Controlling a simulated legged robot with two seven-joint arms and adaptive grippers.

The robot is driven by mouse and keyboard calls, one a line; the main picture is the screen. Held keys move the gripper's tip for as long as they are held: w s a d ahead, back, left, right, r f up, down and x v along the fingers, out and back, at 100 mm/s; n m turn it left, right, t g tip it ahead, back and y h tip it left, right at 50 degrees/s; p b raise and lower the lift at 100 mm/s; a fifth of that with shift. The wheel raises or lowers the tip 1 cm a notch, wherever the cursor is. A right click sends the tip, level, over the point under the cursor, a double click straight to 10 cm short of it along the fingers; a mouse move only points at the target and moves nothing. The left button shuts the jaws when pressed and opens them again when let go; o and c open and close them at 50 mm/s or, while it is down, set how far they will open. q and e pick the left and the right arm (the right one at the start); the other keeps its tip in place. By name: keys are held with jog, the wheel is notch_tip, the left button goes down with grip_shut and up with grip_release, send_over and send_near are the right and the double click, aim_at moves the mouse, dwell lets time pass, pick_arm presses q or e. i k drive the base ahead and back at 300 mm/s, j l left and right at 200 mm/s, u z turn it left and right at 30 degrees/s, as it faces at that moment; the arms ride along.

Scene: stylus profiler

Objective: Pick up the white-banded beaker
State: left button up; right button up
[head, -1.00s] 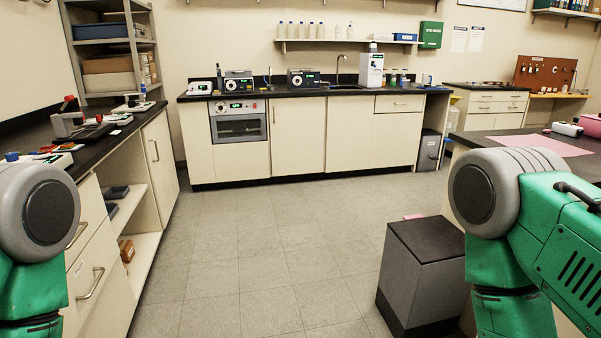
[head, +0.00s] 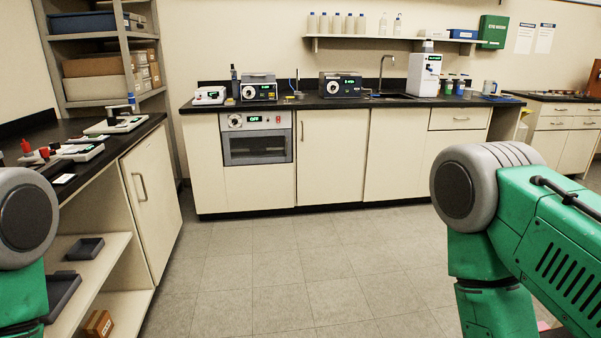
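I cannot make out a white-banded beaker for certain. On the far counter (head: 330,105), several small dark-lidded jars (head: 448,86) stand right of the white dispenser unit (head: 423,75). A pale cup-like vessel (head: 489,87) with some blue stands beside them, too small to tell if it has a white band. Both my arms show only as green and grey links at the left and right edges. Neither gripper is in view.
The tiled floor (head: 270,270) ahead is clear up to the far cabinets. A left bench (head: 110,150) with open shelves and instruments runs along my left. A sink tap (head: 380,72) and several boxed instruments stand on the far counter. A wall shelf (head: 400,39) holds bottles.

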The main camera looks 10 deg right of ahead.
aim_at(468, 94)
jog(key=i+z, duration=0.15)
jog(key=i, duration=0.5)
jog(key=i+j+z, duration=0.1)
jog(key=i, duration=0.6)
jog(key=i+j+z, duration=0.15)
jog(key=i, duration=0.5)
jog(key=i+l+z, duration=0.25)
jog(key=i+z, duration=1.05)
jog(key=i+j+z, duration=0.4)
jog(key=i, duration=0.15)
jog(key=i+l+u, duration=0.1)
jog(key=i, duration=0.3)
jog(key=i+l, duration=0.25)
jog(key=i+l+u, duration=0.15)
jog(key=i, duration=0.35)
jog(key=i+l+u, duration=0.3)
jog(key=u, duration=0.15)
jog(key=i+l+u, duration=0.4)
jog(key=i+l, duration=0.05)
